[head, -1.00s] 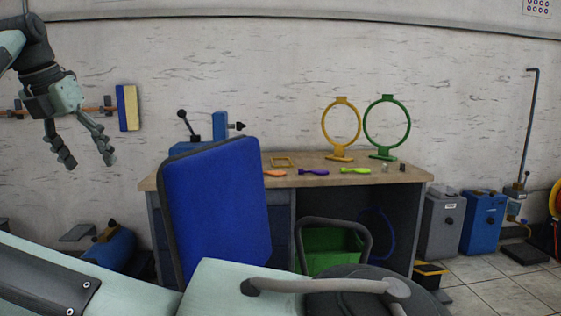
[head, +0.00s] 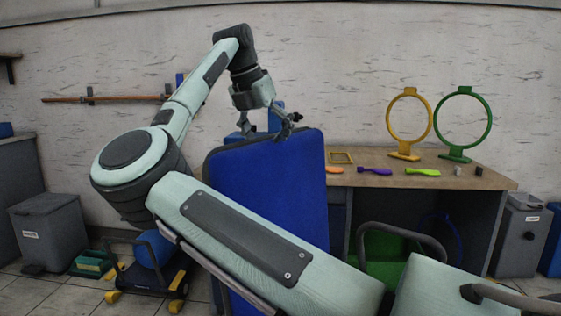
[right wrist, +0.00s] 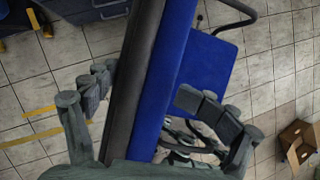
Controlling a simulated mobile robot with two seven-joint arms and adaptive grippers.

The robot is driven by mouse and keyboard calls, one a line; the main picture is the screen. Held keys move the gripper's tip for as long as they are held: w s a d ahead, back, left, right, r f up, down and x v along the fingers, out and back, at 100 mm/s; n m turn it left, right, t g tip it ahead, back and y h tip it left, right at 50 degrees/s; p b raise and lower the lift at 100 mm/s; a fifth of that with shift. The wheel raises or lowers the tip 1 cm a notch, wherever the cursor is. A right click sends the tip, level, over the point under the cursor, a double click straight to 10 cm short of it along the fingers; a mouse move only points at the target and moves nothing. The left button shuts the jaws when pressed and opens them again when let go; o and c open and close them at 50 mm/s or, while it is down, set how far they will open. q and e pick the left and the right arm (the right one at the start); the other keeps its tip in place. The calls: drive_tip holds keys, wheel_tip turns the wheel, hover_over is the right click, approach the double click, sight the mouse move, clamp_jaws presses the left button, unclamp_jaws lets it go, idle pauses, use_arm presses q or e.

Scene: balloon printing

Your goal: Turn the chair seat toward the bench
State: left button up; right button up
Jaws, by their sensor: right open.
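The chair's blue backrest (head: 265,185) stands upright in front of the bench (head: 450,178), its blue face toward the head camera. My right gripper (head: 268,128) is open at the backrest's top edge. In the right wrist view, the open fingers (right wrist: 143,88) lie on either side of the backrest (right wrist: 172,75), with the black shell to the left and blue padding to the right. I cannot tell whether they touch it. The blue seat (right wrist: 212,62) extends from the padded side; my arm hides it in the head view. My left gripper is out of view.
The bench carries a yellow ring stand (head: 404,155), a green ring stand (head: 455,154) and small coloured pieces. A green bin (head: 385,250) is under it.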

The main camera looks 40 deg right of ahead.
sight(274, 161)
drive_tip(key=x, duration=0.5)
drive_tip(key=shift+w+a+f, duration=0.1)
drive_tip(key=shift+w+a, duration=0.25)
drive_tip(key=shift+w, duration=0.05)
drive_tip(key=shift+c, duration=0.5)
drive_tip(key=shift+s, duration=0.1)
drive_tip(key=c, duration=1.4)
